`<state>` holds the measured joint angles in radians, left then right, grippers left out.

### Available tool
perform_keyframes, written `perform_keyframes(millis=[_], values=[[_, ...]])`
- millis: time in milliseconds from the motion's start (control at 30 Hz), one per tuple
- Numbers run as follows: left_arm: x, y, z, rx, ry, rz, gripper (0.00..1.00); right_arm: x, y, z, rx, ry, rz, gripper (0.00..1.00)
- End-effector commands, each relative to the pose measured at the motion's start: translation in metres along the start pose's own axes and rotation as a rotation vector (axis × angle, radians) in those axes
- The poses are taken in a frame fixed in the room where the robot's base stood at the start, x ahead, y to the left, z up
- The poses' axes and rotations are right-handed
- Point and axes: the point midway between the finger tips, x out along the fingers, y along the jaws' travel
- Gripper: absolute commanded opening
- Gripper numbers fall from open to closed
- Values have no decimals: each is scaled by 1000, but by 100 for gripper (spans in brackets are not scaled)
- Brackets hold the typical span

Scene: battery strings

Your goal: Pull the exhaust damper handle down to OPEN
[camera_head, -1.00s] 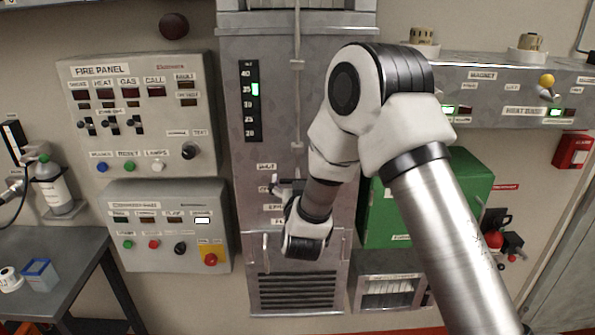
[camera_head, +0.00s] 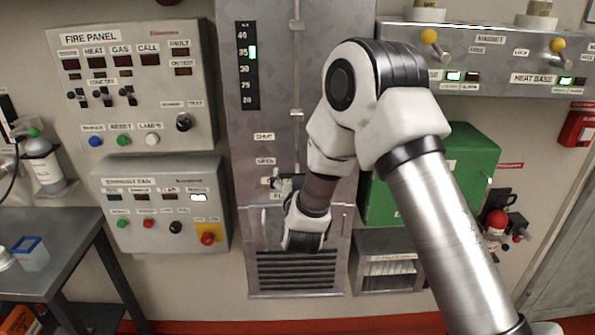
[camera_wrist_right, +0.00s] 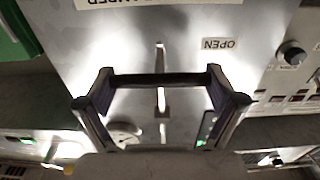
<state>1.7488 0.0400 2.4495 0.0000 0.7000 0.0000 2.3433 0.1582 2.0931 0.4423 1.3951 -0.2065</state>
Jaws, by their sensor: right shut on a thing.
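The exhaust damper is a tall grey metal panel (camera_head: 285,90) in the middle of the head view, with a slot, a scale and small labels. My right gripper (camera_head: 286,183) is in front of its lower part, below the OPEN label (camera_head: 265,161); the arm hides much of it. In the right wrist view, the two fingers (camera_wrist_right: 160,88) are shut on the dark crossbar of the damper handle (camera_wrist_right: 160,80). A thin upright metal strip shows behind the bar. The OPEN label also shows upside down there (camera_wrist_right: 218,44). My left gripper is not in view.
The fire panel (camera_head: 138,30) and the fan control box (camera_head: 160,245) are at the left. A green box (camera_head: 470,150) stands right of the damper, behind my arm. A louvred vent (camera_head: 298,270) is below. A grey table (camera_head: 60,225) is at the lower left.

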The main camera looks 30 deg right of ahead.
Motion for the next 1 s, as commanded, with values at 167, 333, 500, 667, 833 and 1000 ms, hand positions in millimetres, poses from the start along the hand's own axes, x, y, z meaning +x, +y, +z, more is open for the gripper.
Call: perform_keyframes(millis=[167, 333, 500, 667, 833, 1000], values=[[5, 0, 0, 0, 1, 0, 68, 0, -1, 7, 1, -7, -3, 31], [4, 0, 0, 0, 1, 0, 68, 0, 0, 8, 0, -10, -3, 31], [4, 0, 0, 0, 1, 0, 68, 0, 0, 7, 1, -6, -2, 100], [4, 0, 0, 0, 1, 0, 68, 0, -1, 5, 2, -3, -2, 100], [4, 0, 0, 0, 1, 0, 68, -16, -2, 5, 0, -3, -4, 100], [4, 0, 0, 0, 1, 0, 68, -58, -2, 5, -5, -4, -6, 100]])
